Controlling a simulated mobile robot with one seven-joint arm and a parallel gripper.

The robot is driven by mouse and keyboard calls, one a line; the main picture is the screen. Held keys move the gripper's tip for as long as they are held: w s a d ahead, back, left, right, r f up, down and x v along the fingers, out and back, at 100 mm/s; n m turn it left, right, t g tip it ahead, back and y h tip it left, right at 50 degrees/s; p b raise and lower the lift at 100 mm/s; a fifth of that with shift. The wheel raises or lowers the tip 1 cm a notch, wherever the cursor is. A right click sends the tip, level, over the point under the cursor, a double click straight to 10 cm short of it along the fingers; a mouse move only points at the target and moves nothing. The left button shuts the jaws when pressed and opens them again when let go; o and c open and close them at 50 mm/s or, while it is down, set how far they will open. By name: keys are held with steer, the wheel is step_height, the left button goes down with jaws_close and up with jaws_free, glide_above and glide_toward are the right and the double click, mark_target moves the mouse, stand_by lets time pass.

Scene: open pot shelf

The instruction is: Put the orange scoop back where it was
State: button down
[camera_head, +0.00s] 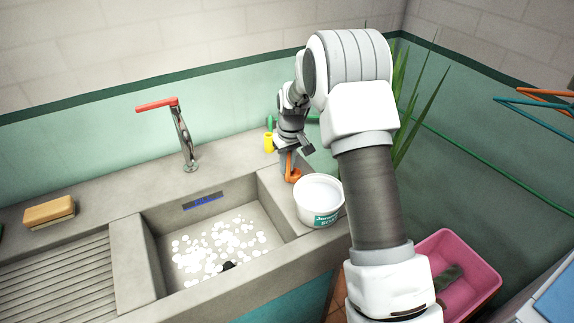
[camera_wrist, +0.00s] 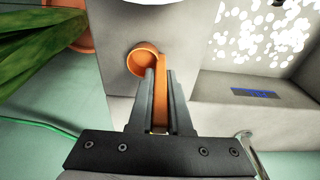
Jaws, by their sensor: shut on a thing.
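The orange scoop (camera_head: 292,173) is on the right end of the sink counter, just behind the white tub. In the wrist view the scoop's round cup (camera_wrist: 147,60) points away from me and its handle runs back between my fingers. My gripper (camera_head: 284,155) is shut on the scoop's handle; the fingers also show in the wrist view (camera_wrist: 161,95). The white tub (camera_head: 319,196) with a green label stands in front of the scoop, its inside pale. I cannot tell whether the scoop touches the counter or hangs slightly above it.
The sink basin (camera_head: 215,250) with white suds lies left of the tub. A yellow bottle (camera_head: 268,142) stands behind my gripper. A tap (camera_head: 184,140) rises at the back. A sponge or brush (camera_head: 49,211) lies at the left. A pink bin (camera_head: 478,258) is at the lower right, and plant leaves (camera_head: 418,110) are at the right.

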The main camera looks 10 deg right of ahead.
steer(key=shift+f, duration=0.2)
steer(key=c, duration=0.8)
jaws_free()
steer(key=shift+c, duration=0.2)
steer(key=shift+r, duration=0.1)
step_height(320, 180, up, 12)
steer(key=s, duration=0.2)
steer(key=s+d+r+m+t, duration=0.1)
steer(key=s+r+m+t, duration=0.1)
steer(key=s+r, duration=1.15)
steer(key=s+m+t, duration=0.1)
steer(key=s+t, duration=0.1)
steer(key=s, duration=1.8)
steer(key=shift+d+m+p, duration=0.3)
steer(key=shift+d+p, duration=0.05)
steer(key=shift+d, duration=0.05)
